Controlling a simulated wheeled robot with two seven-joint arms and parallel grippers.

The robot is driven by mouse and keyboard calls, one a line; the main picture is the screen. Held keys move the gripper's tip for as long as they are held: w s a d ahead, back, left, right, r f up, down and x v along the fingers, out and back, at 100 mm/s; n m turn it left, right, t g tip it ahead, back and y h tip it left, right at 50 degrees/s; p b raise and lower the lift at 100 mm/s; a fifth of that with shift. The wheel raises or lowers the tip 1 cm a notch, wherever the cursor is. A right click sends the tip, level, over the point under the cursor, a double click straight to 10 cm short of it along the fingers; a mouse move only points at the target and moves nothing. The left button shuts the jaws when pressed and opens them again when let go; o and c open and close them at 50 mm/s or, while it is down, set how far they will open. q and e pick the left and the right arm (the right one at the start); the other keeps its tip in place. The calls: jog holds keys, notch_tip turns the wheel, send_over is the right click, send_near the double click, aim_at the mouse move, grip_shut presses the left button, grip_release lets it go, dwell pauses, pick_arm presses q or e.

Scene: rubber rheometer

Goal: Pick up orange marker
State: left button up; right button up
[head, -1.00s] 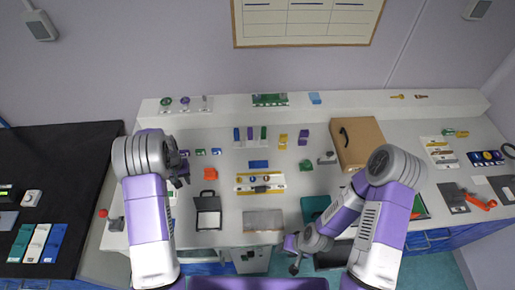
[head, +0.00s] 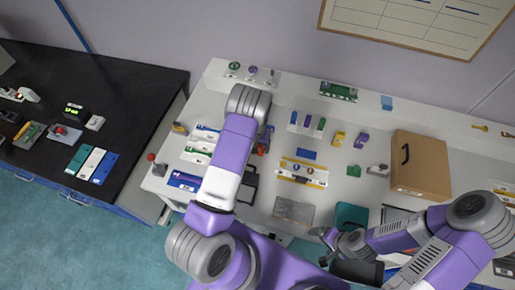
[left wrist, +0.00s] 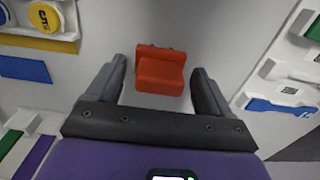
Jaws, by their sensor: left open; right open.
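The orange marker (left wrist: 160,72), a small block with a raised back part, shows in the left wrist view on the white bench top. My left gripper (left wrist: 159,66) is open, with one finger to each side of the marker and a gap on both sides. How far the fingertips are above the bench is hard to tell. My right gripper (head: 326,246) is open and empty near the bench's front edge.
A yellow-edged holder (head: 301,172), a blue block (head: 306,154) and a cardboard box (head: 420,165) are further right. White-and-blue packs (head: 184,181) lie left of the arm. A black side bench (head: 120,90) is at left.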

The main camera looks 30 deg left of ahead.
pick_arm(q)
jog(key=shift+c, duration=0.2)
jog(key=c, duration=1.1)
notch_tip(320, 180, up, 10)
jog(key=shift+r+b, duration=0.1)
jog(key=shift+b, duration=0.35)
jog(key=o, duration=0.6)
jog(key=shift+c, duration=1.5)
notch_tip(320, 180, up, 12)
jog(key=p, duration=0.4)
jog(key=shift+p, duration=0.35)
